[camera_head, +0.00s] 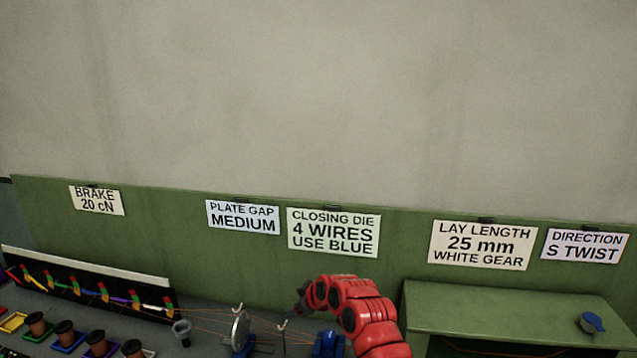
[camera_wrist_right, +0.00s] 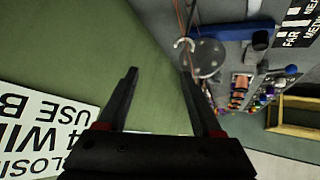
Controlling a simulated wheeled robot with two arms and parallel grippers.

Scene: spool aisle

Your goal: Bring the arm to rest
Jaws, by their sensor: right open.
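My right arm, red and segmented, rises from the bottom of the head view, bent at the middle. My right gripper (camera_head: 303,300) is at its left end, small and dark, close to the green back panel (camera_head: 150,222). In the right wrist view my right gripper (camera_wrist_right: 160,85) shows two black fingers spread apart with nothing between them. Beyond the fingers are the green panel and, to the right, the grey bench top with a round metal plate (camera_wrist_right: 208,58). My left gripper is in neither view.
Signs hang on the panel, among them the closing die sign (camera_head: 333,231). Several spools (camera_head: 64,331), a funnel-like cup (camera_head: 182,331), a round plate (camera_head: 240,331) and strung wires stand on the bench. A green raised shelf (camera_head: 480,308) at right carries a blue-topped item (camera_head: 591,322).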

